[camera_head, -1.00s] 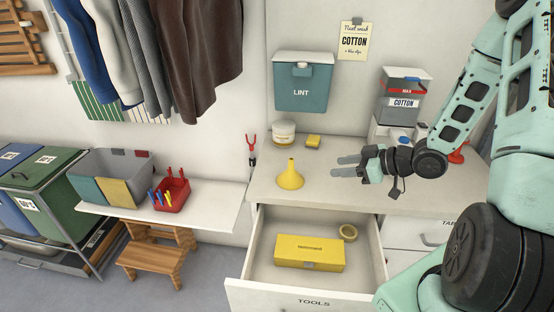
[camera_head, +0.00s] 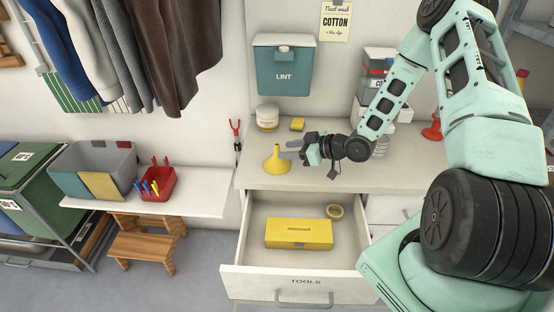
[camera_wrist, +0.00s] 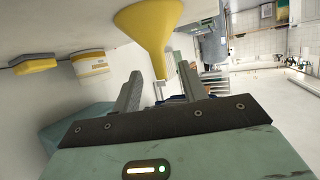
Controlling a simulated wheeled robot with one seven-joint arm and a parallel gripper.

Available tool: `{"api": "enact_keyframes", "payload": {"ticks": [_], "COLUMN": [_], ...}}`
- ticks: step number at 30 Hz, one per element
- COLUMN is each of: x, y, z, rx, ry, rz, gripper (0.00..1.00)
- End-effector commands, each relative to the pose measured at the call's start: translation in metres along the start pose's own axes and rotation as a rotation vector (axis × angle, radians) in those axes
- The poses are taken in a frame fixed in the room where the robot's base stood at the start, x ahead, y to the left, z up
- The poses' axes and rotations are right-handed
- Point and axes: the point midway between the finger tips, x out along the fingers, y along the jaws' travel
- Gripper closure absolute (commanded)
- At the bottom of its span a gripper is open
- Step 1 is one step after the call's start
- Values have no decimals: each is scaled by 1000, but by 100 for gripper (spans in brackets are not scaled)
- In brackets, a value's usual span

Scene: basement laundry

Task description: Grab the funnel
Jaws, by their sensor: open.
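The yellow funnel (camera_head: 277,160) stands on the white counter (camera_head: 340,177), wide end down and narrow spout up. It also shows in the wrist view (camera_wrist: 150,32), at the top centre, with its spout end reaching down towards the space between the fingers. My gripper (camera_head: 288,150) is just right of the funnel at about spout height, fingers pointing left at it. In the wrist view my gripper (camera_wrist: 158,92) is open, with a finger on each side of the spout tip. I cannot tell whether either finger touches it.
An open drawer (camera_head: 250,255) below the counter holds a yellow box (camera_head: 298,234) and a tape roll (camera_head: 334,211). A jar (camera_head: 267,117) and a yellow sponge (camera_head: 297,124) sit behind the funnel. A teal lint bin (camera_head: 284,70) hangs on the wall.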

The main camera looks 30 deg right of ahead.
Motion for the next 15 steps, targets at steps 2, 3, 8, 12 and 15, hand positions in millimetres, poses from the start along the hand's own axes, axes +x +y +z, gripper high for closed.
{"api": "enact_keyframes", "payload": {"ticks": [2,3,8,12,15], "x": [7,13,36,48,50], "y": [0,0,1,1,2], "z": [-2,-3,-3,-2,-1], "rx": [1,2,1,1,1], "ry": [0,0,1,0,-1], "rz": [-2,-3,-3,-2,-1], "gripper": [57,57,57,57,57]}}
